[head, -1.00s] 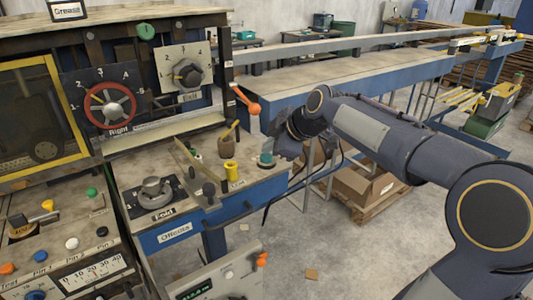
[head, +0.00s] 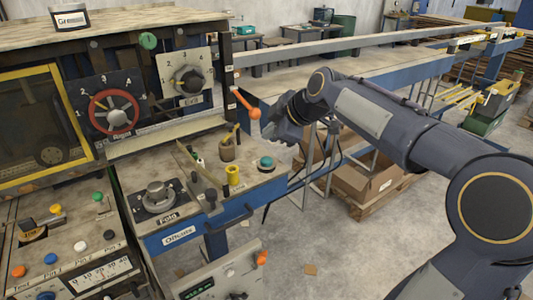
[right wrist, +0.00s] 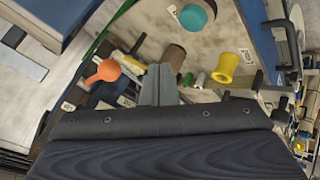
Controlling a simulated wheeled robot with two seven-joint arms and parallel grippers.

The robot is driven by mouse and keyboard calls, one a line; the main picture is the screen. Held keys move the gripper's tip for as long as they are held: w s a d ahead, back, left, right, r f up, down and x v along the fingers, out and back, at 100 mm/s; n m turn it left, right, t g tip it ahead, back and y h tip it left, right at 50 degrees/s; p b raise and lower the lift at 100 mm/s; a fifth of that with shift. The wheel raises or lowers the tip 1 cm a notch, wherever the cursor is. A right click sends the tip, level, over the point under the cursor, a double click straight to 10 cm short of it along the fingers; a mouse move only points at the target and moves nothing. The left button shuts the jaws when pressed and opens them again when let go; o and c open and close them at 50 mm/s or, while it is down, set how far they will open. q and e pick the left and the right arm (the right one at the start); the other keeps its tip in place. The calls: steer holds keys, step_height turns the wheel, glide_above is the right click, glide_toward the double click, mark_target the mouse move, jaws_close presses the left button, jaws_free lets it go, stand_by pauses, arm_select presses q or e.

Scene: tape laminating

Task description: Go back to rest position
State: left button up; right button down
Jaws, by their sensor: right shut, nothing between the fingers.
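My right gripper (head: 270,130) is in the head view, above the right end of the machine's control panel (head: 270,183). It also shows in the right wrist view (right wrist: 160,80), where its fingers are together with nothing between them. It is apart from the teal button (head: 266,163), which stands on the panel below it. The orange-knobbed lever (head: 246,104) is just left of the gripper in the head view. My left gripper is not in view.
A yellow spool-shaped part (head: 233,175) and a brown cup (head: 227,149) stand on the panel. A dial (head: 188,80) and a red-rimmed wheel (head: 114,110) are on the machine's face. A cardboard box (head: 368,182) sits on a pallet behind my right arm. Floor is open in front.

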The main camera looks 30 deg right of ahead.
steer(key=shift+s+r, duration=0.1)
steer(key=shift+r, duration=0.15)
stand_by(0.3)
steer(key=s+a+f+m+g, duration=0.1)
steer(key=s+a+f+m, duration=0.3)
steer(key=s, duration=0.5)
steer(key=s+a+f+m+g, duration=0.1)
steer(key=s+a+f+m, duration=0.3)
steer(key=s, duration=0.5)
steer(key=s+a+f+m+g+y, duration=0.1)
steer(key=s+a+f+m, duration=0.3)
steer(key=s+f+m, duration=0.2)
steer(key=s+f, duration=0.2)
steer(key=s, duration=0.1)
steer(key=shift+s, duration=0.4)
steer(key=shift+f, duration=0.1)
stand_by(0.4)
